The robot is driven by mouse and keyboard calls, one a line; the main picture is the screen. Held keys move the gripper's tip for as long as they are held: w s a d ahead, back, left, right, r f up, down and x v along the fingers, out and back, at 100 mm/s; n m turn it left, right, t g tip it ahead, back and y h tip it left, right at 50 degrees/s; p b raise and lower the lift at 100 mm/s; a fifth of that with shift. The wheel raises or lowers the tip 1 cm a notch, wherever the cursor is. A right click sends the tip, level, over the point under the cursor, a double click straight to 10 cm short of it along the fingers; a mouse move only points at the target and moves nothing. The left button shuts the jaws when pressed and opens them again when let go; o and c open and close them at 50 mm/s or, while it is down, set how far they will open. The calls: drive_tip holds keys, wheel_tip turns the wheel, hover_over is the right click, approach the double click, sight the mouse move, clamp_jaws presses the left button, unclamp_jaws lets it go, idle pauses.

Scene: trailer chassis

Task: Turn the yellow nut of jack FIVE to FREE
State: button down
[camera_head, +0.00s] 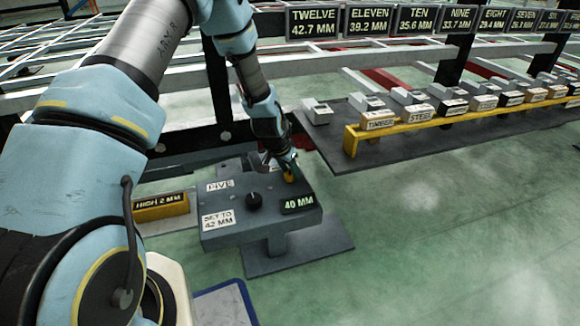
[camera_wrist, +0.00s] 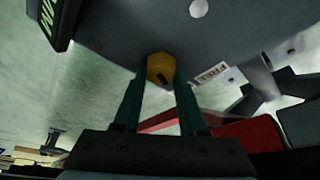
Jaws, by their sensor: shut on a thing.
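Jack FIVE (camera_head: 235,238) is a dark grey block with a "FIVE" label, a "SET TO 42 MM" label, a black knob (camera_head: 254,200) and a display (camera_head: 299,203) reading 40 MM. Its yellow nut (camera_head: 290,176) is at the far right of the top. My gripper (camera_head: 284,162) reaches down to it from behind. In the wrist view, the nut (camera_wrist: 160,68) sits between the fingertips of my gripper (camera_wrist: 159,76), which is shut on it. A dark mark shows on the nut. A small white label (camera_wrist: 210,73), seemingly reading FREE upside down, is beside it.
A yellow "HIGH 2 MM" block (camera_head: 160,207) stands left of the jack. A dark shelf (camera_head: 430,136) with a yellow rail and labelled blocks is at the right. Hanging signs (camera_head: 370,20) and white chassis beams lie behind. The green floor at lower right is clear.

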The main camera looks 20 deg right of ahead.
drive_tip(key=n+p, duration=0.2)
drive_tip(key=n+t+y+p, duration=0.1)
drive_tip(key=n+p, duration=0.1)
drive_tip(key=n, duration=0.1)
drive_tip(key=shift+r+n+y, duration=0.2)
drive_tip(key=shift+n+y, duration=0.1)
drive_tip(key=shift+f+n+t+y+p, duration=0.15)
drive_tip(key=shift+n+t+y+p, duration=0.45)
drive_tip(key=shift+n+p, duration=1.1)
drive_tip(key=shift+f, duration=0.1)
drive_tip(key=shift+c, duration=2.3)
unclamp_jaws()
